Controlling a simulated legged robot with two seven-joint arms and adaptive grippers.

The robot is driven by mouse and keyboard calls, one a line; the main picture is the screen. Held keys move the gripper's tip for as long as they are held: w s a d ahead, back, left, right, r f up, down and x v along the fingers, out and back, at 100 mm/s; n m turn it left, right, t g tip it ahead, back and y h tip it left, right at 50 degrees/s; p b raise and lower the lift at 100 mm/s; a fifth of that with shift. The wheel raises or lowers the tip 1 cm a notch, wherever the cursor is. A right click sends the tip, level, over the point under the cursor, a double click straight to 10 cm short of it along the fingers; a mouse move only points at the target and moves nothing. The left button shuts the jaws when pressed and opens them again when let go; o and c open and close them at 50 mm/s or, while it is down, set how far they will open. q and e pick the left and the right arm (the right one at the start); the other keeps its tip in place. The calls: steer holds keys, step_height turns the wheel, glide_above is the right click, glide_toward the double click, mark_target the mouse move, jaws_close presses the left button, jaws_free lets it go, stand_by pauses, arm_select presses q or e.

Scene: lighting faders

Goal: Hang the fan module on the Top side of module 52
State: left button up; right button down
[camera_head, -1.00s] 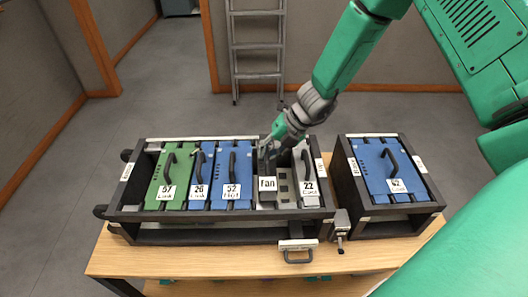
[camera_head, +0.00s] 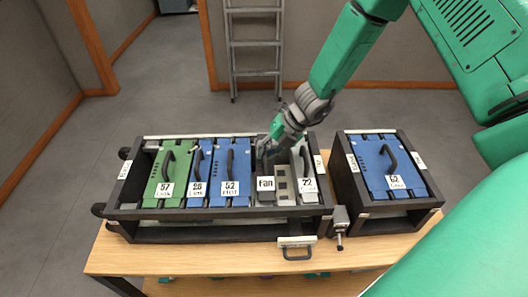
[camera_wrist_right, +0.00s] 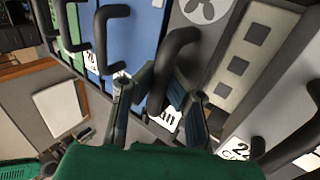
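The fan module (camera_head: 266,184) is a narrow grey unit labelled Fan. It sits in the long black rack, just right of blue module 52 (camera_head: 231,170); between it and module 22 is a grey panel with square openings. My right gripper (camera_head: 262,150) is down at the fan module from behind. In the right wrist view, its fingers (camera_wrist_right: 160,85) stand on either side of the dark fan handle (camera_wrist_right: 180,42), close to it. Whether they press on the handle I cannot tell. The fan label is partly hidden by a finger. My left gripper is not in view.
Green module 57 (camera_head: 163,168), blue module 26 (camera_head: 198,172) and module 22 (camera_head: 308,180) share the rack (camera_head: 220,213). A second black box at right holds blue module 62 (camera_head: 392,165). Both stand on a wooden table (camera_head: 190,260). A ladder (camera_head: 254,50) leans behind.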

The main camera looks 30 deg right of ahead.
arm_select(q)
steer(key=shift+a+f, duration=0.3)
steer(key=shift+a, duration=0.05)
arm_select(e)
steer(key=shift+a+f, duration=0.25)
steer(key=shift+a, duration=0.15)
steer(key=shift+d+f, duration=0.1)
steer(key=shift+f, duration=0.1)
steer(key=shift+d+f, duration=0.1)
steer(key=shift+f, duration=0.05)
steer(key=c, duration=1.6)
jaws_free()
steer(key=shift+c, duration=0.2)
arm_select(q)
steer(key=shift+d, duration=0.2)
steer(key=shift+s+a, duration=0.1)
arm_select(e)
steer(key=shift+s, duration=0.1)
